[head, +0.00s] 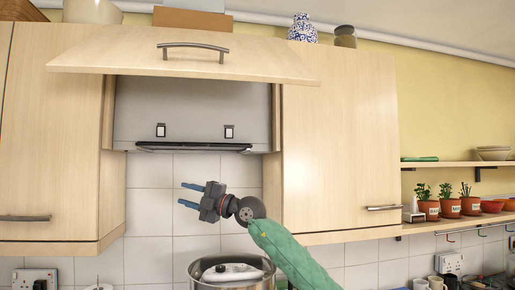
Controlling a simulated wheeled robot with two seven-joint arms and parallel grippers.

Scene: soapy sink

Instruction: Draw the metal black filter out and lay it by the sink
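A thin dark strip (194,147) runs along the lower front edge of the range hood (190,105). It may be the edge of the metal black filter, but I cannot tell. The hood's underside is hidden. My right gripper (183,195) is below the hood, in front of the white tiles, with its two blue fingers apart and pointing left. It is empty and touches nothing that I can see. My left gripper is not in view. The sink is not in view.
The hood's hinged wooden flap (120,55) is raised. Wooden cabinets (340,150) flank the hood. A steel pot (205,284) with a white object in it stands below my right gripper. Shelves with potted plants (450,205) and mugs below them are at the right.

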